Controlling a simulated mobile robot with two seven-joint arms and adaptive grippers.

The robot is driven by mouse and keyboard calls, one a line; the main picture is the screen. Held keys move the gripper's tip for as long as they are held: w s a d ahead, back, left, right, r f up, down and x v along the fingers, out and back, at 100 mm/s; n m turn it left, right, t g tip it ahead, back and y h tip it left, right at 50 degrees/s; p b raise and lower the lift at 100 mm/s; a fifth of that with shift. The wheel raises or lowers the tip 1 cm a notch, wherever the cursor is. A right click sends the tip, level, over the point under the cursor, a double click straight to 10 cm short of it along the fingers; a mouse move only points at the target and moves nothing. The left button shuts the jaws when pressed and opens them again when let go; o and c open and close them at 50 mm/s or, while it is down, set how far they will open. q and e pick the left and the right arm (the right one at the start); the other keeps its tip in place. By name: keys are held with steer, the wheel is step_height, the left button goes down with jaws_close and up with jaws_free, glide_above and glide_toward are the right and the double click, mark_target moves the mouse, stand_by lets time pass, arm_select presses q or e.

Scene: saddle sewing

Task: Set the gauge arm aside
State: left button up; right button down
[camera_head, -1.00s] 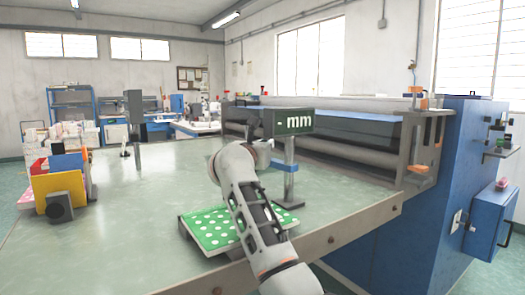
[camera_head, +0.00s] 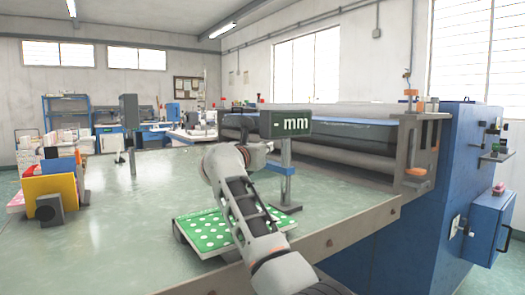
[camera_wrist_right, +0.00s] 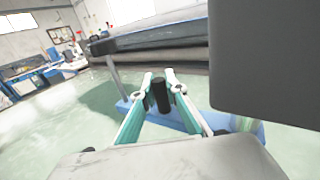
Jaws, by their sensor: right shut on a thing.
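The gauge stand has a dark display box reading "mm" (camera_head: 285,123) on a grey post (camera_head: 286,188) with a flat foot. The blue gauge arm (camera_head: 281,168) sticks out from this post, above the table. In the right wrist view the blue gauge arm (camera_wrist_right: 190,117) runs behind my fingers, with a black upright peg (camera_wrist_right: 161,96). My right gripper (camera_wrist_right: 161,82) is shut with its two teal-and-grey fingers on either side of this peg. In the head view my right forearm hides the fingers. My left gripper is not in view.
A green white-dotted board (camera_head: 205,231) lies under my right arm near the table's front edge. Coloured blocks and panels (camera_head: 50,188) stand at the left, and a dark post (camera_head: 130,125) stands farther back. The middle-left tabletop (camera_head: 130,235) is clear.

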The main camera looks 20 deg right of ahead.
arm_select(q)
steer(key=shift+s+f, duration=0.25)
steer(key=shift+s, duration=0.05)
arm_select(e)
steer(key=shift+d+f, duration=0.3)
steer(key=shift+f, duration=0.2)
steer(key=c, duration=2.2)
jaws_free()
steer(key=shift+o, duration=0.8)
steer(key=shift+s+d+r, duration=0.15)
steer(key=shift+d+r, duration=0.05)
steer(key=shift+a+r, duration=0.2)
steer(key=shift+a, duration=0.05)
steer(key=shift+s+a, duration=0.2)
steer(key=shift+a, duration=0.1)
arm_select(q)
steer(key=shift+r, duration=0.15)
arm_select(e)
steer(key=v, duration=0.6)
steer(key=shift+s+a, duration=0.2)
steer(key=shift+s, duration=0.1)
steer(key=shift+f, duration=0.1)
